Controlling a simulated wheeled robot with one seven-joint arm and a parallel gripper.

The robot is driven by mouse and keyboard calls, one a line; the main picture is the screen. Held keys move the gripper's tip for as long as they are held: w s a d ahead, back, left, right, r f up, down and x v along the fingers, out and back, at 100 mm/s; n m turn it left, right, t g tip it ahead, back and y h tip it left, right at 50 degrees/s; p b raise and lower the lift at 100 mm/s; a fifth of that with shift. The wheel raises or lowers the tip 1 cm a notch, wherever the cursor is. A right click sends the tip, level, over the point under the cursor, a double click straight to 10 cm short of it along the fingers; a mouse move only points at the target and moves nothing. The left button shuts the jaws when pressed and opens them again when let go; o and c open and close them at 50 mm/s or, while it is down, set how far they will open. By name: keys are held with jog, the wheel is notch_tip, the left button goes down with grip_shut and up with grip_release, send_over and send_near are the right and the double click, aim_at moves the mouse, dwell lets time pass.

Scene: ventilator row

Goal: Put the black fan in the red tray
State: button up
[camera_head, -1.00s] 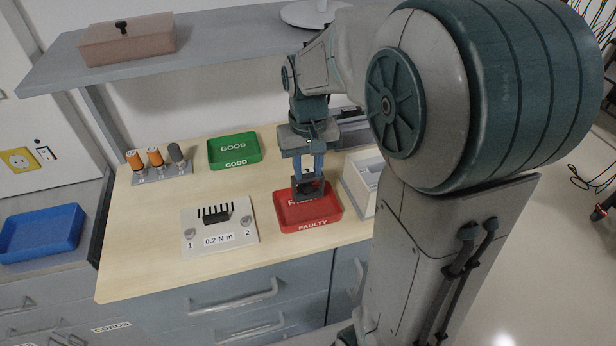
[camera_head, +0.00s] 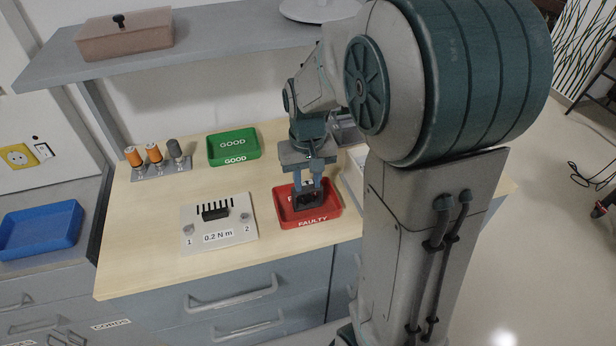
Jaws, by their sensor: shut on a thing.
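The red tray (camera_head: 322,219) marked FAULTY lies near the front of the wooden bench. The black fan (camera_head: 306,201) is a small dark square block at the tray. My gripper (camera_head: 308,187) points down over the tray, shut on the fan. The fan appears inside the tray's outline, low near its floor. I cannot tell whether it touches the floor. The fingers and the fan hide part of the tray's inside and its lettering.
A green GOOD tray (camera_head: 234,148) lies behind. Orange-handled drivers (camera_head: 153,153) stand in a rack. A blue tray (camera_head: 40,230) is at far left. A white box (camera_head: 354,176) stands close right of the red tray.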

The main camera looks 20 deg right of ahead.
jog(key=o, duration=0.9)
jog(key=shift+o, duration=0.2)
jog(key=shift+r+p, duration=0.55)
jog(key=shift+r, duration=0.05)
notch_tip(320, 180, up, 11)
jog(key=s+f+t, duration=0.3)
jog(key=s+f, duration=0.1)
jog(key=s, duration=1)
jog(key=shift+f, duration=0.15)
jog(key=shift+d, duration=0.1)
